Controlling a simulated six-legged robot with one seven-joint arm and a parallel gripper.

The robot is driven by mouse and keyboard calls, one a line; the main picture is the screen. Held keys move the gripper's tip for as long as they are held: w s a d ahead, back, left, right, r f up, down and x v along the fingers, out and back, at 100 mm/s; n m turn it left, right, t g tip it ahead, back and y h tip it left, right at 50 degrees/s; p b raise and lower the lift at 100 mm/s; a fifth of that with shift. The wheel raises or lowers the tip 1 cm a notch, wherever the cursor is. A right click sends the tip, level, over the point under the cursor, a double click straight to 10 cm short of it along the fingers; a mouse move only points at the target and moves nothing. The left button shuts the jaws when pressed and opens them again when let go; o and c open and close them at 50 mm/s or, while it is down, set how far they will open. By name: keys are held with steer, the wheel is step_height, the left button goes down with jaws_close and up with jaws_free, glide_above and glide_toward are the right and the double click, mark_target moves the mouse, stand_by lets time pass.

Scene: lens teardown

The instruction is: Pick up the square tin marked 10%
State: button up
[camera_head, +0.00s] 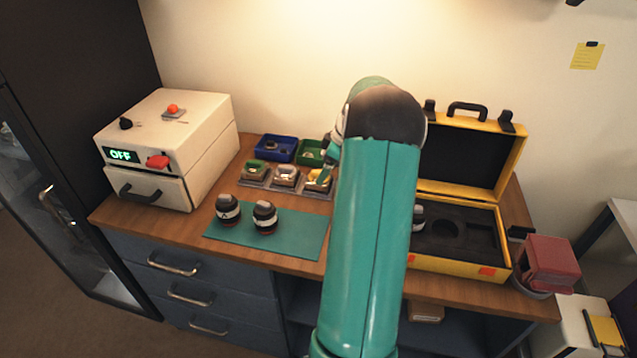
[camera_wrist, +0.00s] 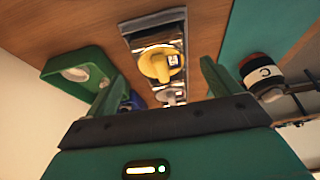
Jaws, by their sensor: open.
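My gripper (camera_wrist: 163,70) is open and empty. In the head view my arm hides most of the gripper, beside the right tin.
A blue bin (camera_head: 276,142) and a green bin (camera_head: 308,157) stand behind the tins. Two lenses (camera_head: 228,209) (camera_head: 265,216) stand on a teal mat (camera_head: 290,240) in front. A white box reading OFF (camera_head: 170,150) is left; an open yellow case (camera_head: 455,262) is right.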

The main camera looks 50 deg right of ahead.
mark_target(310, 186)
steer(key=x, duration=0.4)
steer(key=shift+f, duration=0.15)
steer(key=c, duration=1)
steer(key=shift+c, duration=0.4)
